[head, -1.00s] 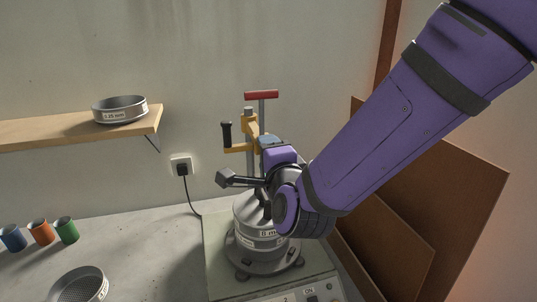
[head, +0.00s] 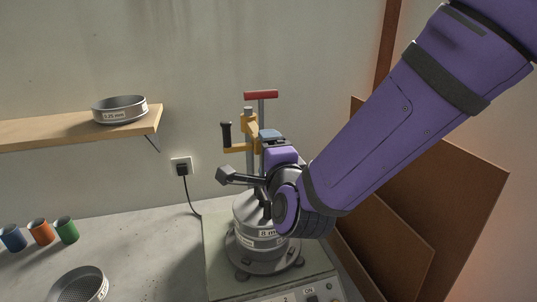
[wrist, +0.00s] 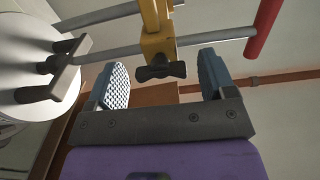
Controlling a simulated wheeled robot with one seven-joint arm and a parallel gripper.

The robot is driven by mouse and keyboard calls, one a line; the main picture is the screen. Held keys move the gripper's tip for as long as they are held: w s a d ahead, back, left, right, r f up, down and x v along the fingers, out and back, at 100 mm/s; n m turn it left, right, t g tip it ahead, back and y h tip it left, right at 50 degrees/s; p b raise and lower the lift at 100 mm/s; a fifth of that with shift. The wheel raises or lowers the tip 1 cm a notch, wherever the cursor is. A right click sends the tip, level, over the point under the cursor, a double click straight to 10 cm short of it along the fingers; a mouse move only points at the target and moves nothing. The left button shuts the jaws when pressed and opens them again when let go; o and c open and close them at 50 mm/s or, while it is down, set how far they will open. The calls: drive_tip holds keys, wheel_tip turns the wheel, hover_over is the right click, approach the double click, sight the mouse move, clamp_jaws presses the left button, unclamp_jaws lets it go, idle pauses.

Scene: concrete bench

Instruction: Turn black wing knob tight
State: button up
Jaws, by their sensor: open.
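The black wing knob (wrist: 161,72) sits on the yellow clamp (wrist: 157,35) in the wrist view, its wings lying roughly across the picture. My gripper (wrist: 164,68) is open, with one blue-grey padded finger on each side of the knob and a visible gap to each. I cannot tell how deep the knob lies between the fingers. In the head view the yellow clamp (head: 240,148) is on an upright rod, and my gripper (head: 271,136) is just right of it. The knob is hidden there behind my gripper.
A red T-handle (head: 261,95) tops a rod behind my gripper. A black handle (head: 227,134) stands left of the clamp. The sieve stack (head: 255,236) is below my arm. Brown boards (head: 440,210) lean at right. A shelf (head: 60,130) with a sieve is at left.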

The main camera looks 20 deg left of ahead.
drive_tip(key=v, duration=1)
drive_tip(key=shift+s, duration=0.35)
drive_tip(key=shift+d, duration=0.2)
drive_tip(key=w+d+r+n+g+h, duration=0.2)
drive_tip(key=w+d+r+n, duration=0.15)
drive_tip(key=d, duration=0.45)
drive_tip(key=w+d+r+n+g+h, duration=0.2)
drive_tip(key=d+n, duration=0.2)
drive_tip(key=d, duration=0.5)
drive_tip(key=s+d+r+n+g+h, duration=0.1)
drive_tip(key=s+d+n+g+h, duration=0.1)
drive_tip(key=s+d, duration=0.5)
drive_tip(key=s+d+r+n+g+h, duration=0.1)
drive_tip(key=s+d, duration=0.6)
drive_tip(key=d, duration=0.7)
drive_tip(key=n+g+h, duration=0.1)
drive_tip(key=g+h, duration=0.1)
drive_tip(key=shift+s+d+g+h, duration=0.25)
drive_tip(key=shift+d+g+h, duration=0.05)
drive_tip(key=shift+d+g, duration=0.1)
